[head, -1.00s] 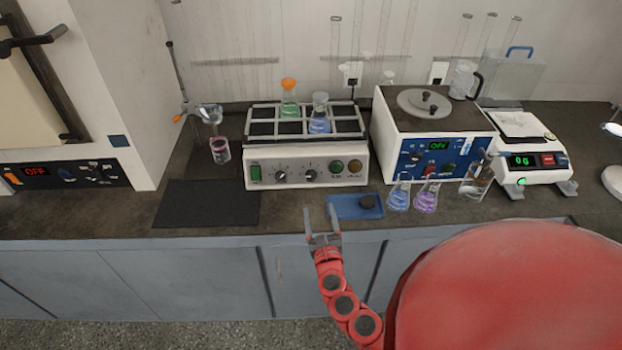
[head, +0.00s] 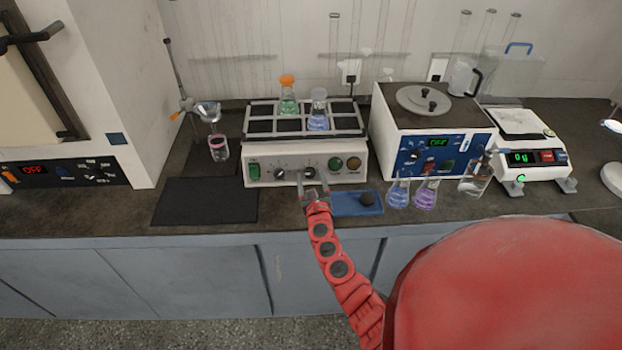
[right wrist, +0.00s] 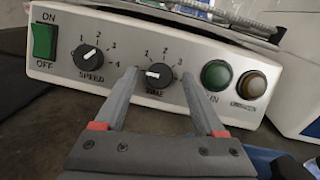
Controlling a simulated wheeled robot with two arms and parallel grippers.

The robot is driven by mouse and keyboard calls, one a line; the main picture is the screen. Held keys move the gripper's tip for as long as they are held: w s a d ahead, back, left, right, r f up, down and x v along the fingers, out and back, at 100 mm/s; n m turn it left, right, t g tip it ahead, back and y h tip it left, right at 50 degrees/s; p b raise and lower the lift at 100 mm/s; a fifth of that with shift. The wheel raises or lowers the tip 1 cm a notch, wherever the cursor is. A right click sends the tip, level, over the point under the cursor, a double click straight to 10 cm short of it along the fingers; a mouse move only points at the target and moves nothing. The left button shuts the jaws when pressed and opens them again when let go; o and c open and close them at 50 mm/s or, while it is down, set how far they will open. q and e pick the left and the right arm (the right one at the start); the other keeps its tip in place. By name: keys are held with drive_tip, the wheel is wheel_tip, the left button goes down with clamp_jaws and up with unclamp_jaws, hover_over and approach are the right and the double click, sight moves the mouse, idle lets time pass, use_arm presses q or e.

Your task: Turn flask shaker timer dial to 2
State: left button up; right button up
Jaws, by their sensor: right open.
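The flask shaker (head: 300,154) stands on the bench with a green-liquid flask (head: 288,104) and a blue-liquid flask (head: 318,117) on its rack. Its timer dial (right wrist: 160,75) is a black knob; in the right wrist view its white mark points left, short of the 1. My right gripper (right wrist: 159,84) is open, its fingers on either side of the timer dial. I cannot tell whether they touch it. In the head view my right gripper (head: 312,183) is in front of the shaker's panel. My left gripper is not in view.
The speed dial (right wrist: 88,57) and green on/off switch (right wrist: 44,41) are left of the timer dial; green (right wrist: 216,74) and brown (right wrist: 251,84) round buttons are right. A blue tray (head: 350,206) and dark mat (head: 205,201) lie in front. Flasks (head: 398,194) stand at right.

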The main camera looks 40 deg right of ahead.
drive_tip(key=shift+c, duration=0.2)
clamp_jaws()
drive_tip(key=shift+a, duration=0.1)
drive_tip(key=m+h, duration=0.1)
drive_tip(key=m, duration=0.1)
drive_tip(key=m+b, duration=0.1)
drive_tip(key=m, duration=0.1)
drive_tip(key=shift+w+a+m+g+h+b, duration=0.15)
drive_tip(key=shift+m+g+h+b, duration=0.15)
drive_tip(key=shift+g+h, duration=0.1)
drive_tip(key=m+g+h+b, duration=0.1)
drive_tip(key=m, duration=0.2)
drive_tip(key=m+g, duration=0.1)
drive_tip(key=m, duration=0.3)
drive_tip(key=shift+w+h+b, duration=0.1)
drive_tip(key=shift+h+b, duration=0.3)
drive_tip(key=m+g, duration=0.1)
drive_tip(key=m, duration=0.1)
drive_tip(key=m+g+b, duration=0.1)
drive_tip(key=m, duration=0.2)
drive_tip(key=shift+a+r+h, duration=0.15)
drive_tip(key=shift+h, duration=0.15)
drive_tip(key=shift+w+r+m+g+b, duration=0.1)
drive_tip(key=shift+m+g+b, duration=0.75)
drive_tip(key=shift+m, duration=1.55)
